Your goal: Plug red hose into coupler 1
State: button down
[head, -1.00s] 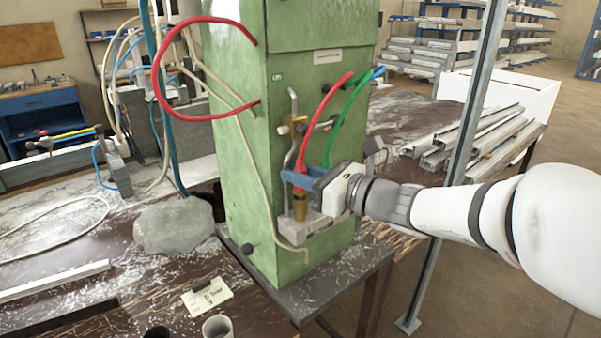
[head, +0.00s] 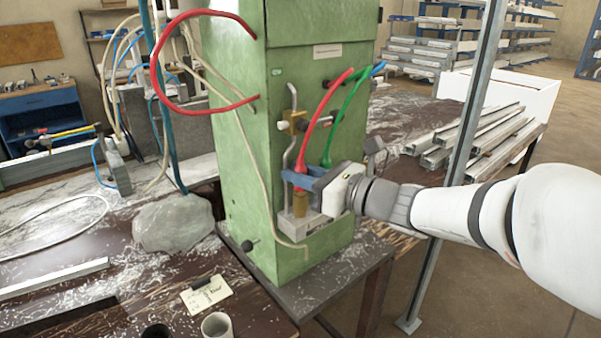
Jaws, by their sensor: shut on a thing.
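The red hose (head: 311,127) comes out of the green machine housing and bends down to my gripper. My gripper (head: 297,179) reaches in from the right with blue fingers, shut on the lower end of the red hose. A brass-coloured coupler (head: 300,202) stands directly below the fingers on a grey block (head: 299,226) at the housing's foot. The hose end looks in line with it; the fingers hide whether the two touch. I cannot read a number on the coupler.
A green hose (head: 337,122) hangs just behind the red one, close to my gripper. A metal pipe with a brass valve (head: 293,123) runs up the green housing (head: 235,175) beside the fingers. A grey post (head: 462,150) stands behind my arm.

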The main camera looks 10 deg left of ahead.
jog(key=shift+f, duration=0.2)
jog(key=c, duration=1.5)
grip_release()
jog(key=o, duration=0.3)
jog(key=shift+r, duration=0.1)
jog(key=shift+d, duration=0.2)
jog(key=shift+d, duration=0.2)
jog(key=v, duration=0.8)
jog(key=shift+s+p, duration=0.25)
jog(key=shift+p, duration=0.05)
jog(key=shift+d, duration=0.1)
